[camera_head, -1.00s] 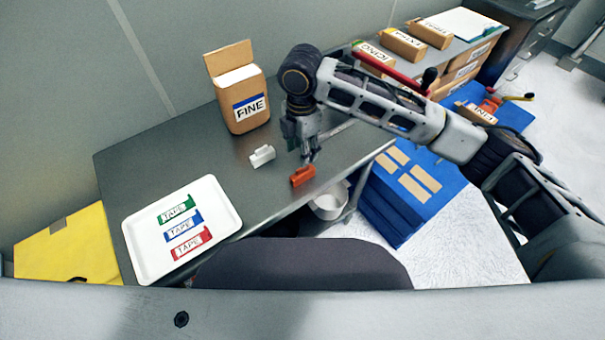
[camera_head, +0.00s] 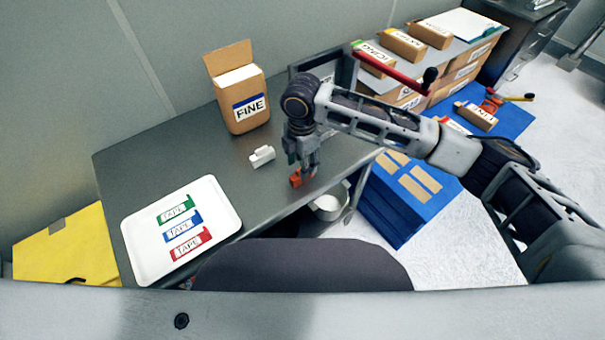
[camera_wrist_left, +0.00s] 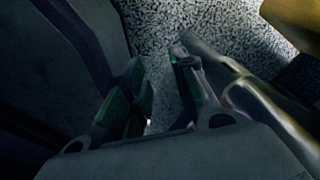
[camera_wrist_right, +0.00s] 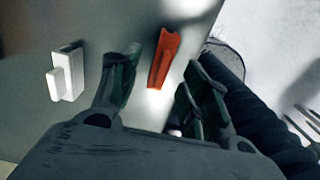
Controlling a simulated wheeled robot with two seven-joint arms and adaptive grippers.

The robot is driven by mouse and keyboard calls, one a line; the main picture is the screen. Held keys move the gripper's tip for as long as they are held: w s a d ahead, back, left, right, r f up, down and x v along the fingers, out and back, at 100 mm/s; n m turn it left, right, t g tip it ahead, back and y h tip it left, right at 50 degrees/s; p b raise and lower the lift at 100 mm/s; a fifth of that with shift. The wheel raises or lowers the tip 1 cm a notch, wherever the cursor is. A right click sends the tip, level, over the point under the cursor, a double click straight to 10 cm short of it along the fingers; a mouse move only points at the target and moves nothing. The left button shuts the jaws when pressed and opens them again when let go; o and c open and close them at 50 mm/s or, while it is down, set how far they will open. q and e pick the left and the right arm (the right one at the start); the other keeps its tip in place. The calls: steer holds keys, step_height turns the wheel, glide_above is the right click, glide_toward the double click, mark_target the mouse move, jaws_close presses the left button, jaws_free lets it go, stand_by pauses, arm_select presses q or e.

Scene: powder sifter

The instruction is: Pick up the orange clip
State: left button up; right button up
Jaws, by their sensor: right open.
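The orange clip (camera_head: 296,180) lies on the dark table close to its front edge. In the right wrist view the orange clip (camera_wrist_right: 163,60) shows ahead of and between the spread fingers of my right gripper (camera_wrist_right: 160,95). In the head view my right gripper (camera_head: 303,170) points down right at the clip and covers part of it. It is open, and I cannot tell whether a finger touches the clip. My left gripper (camera_wrist_left: 160,95) has its fingers apart with nothing between them, over the speckled floor; it is not in the head view.
A white clip (camera_head: 262,156) lies left of the orange one. A white tray (camera_head: 143,262) with several tape pieces is at the table's left. A box marked FINE (camera_head: 240,100) stands at the back. A white bucket (camera_head: 328,206) sits below the table edge.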

step_height(320, 180, down, 4)
steer(key=shift+d+r, duration=0.1)
steer(key=shift+r, duration=0.1)
steer(key=shift+f, duration=0.55)
arm_select(q)
steer(key=shift+w+d+r, duration=0.1)
steer(key=shift+w, duration=0.9)
steer(key=shift+s, duration=0.2)
arm_select(e)
steer(key=shift+c, duration=0.4)
arm_select(q)
steer(key=shift+s, duration=0.7)
arm_select(e)
steer(key=shift+s, duration=0.1)
steer(key=c, duration=0.9)
